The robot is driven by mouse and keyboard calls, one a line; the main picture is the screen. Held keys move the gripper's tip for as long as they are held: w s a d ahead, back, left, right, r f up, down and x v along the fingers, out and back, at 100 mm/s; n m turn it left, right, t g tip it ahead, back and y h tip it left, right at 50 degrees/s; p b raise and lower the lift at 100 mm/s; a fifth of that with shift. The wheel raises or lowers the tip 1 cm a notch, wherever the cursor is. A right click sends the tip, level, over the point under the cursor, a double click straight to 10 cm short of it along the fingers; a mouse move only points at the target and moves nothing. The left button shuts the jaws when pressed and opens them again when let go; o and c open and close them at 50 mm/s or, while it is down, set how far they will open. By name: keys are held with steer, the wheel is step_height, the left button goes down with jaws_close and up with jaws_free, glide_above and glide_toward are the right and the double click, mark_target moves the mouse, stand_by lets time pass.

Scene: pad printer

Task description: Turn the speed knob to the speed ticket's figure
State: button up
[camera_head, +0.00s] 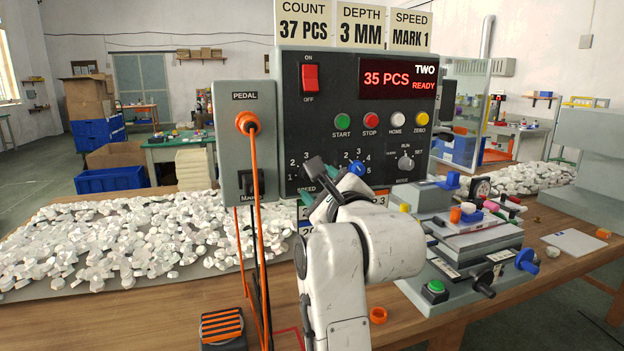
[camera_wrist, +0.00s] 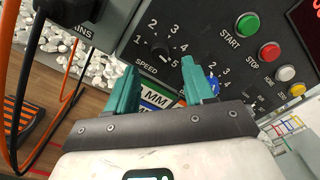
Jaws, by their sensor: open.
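The speed ticket (camera_head: 411,30) on top of the pad printer reads MARK 1. In the wrist view the black speed knob (camera_wrist: 160,49) sits on the dark panel, with figures 1 to 5 around it and SPEED below. In the head view my gripper (camera_head: 325,185) is in front of the panel's lower left and hides much of the speed dial.
A blue knob (camera_head: 356,168) on a similar dial is close right of my gripper; it also shows in the wrist view (camera_wrist: 213,86). The pedal box (camera_head: 258,110) with an orange cable stands to the left. The display (camera_head: 400,78) reads 35 PCS, TWO, READY. Pad fixtures (camera_head: 470,235) stand right.

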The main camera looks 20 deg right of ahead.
steer(key=shift+w, duration=2.55)
steer(key=shift+c, duration=0.3)
jaws_close()
